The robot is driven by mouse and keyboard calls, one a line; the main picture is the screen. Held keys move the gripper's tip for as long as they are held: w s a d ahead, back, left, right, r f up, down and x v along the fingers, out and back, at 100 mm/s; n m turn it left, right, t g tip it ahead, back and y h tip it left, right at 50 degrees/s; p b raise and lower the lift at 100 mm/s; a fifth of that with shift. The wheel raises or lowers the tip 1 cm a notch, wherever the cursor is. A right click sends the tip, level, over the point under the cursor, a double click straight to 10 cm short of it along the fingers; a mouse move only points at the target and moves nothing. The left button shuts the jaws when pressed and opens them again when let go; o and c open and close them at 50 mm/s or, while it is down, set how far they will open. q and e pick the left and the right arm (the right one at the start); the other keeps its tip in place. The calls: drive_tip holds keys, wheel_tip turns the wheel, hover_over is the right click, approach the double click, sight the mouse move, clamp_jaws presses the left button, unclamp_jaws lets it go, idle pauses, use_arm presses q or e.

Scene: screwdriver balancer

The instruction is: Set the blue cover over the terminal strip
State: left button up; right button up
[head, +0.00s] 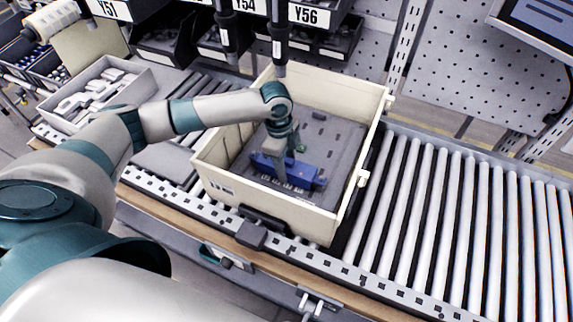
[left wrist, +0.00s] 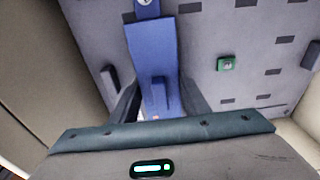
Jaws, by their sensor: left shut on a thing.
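The blue cover (head: 303,178) is a long blue piece low inside the cream crate, over the grey panel (head: 335,135). My left gripper (head: 281,163) reaches down into the crate and is shut on the cover. In the left wrist view the cover (left wrist: 153,55) runs up between my two fingers (left wrist: 160,100), near a raised blue rib. Pale marks show along the cover's front side in the head view. I cannot make out the terminal strip, and whether the cover touches the panel is unclear. My right gripper is not in view.
The cream crate (head: 340,221) has tall walls around my left gripper and stands on a roller conveyor (head: 450,220). A small green part (left wrist: 227,63) sits on the panel. A tray of white parts (head: 55,112) is at left. Tools hang above the crate's back. The rollers at right are clear.

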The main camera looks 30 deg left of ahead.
use_arm(q)
drive_tip(key=shift+f, duration=0.3)
drive_tip(key=shift+w, duration=0.1)
idle(0.4)
drive_tip(key=shift+p, duration=0.5)
idle(0.6)
drive_tip(key=o, duration=1)
drive_tip(key=shift+o, duration=1.3)
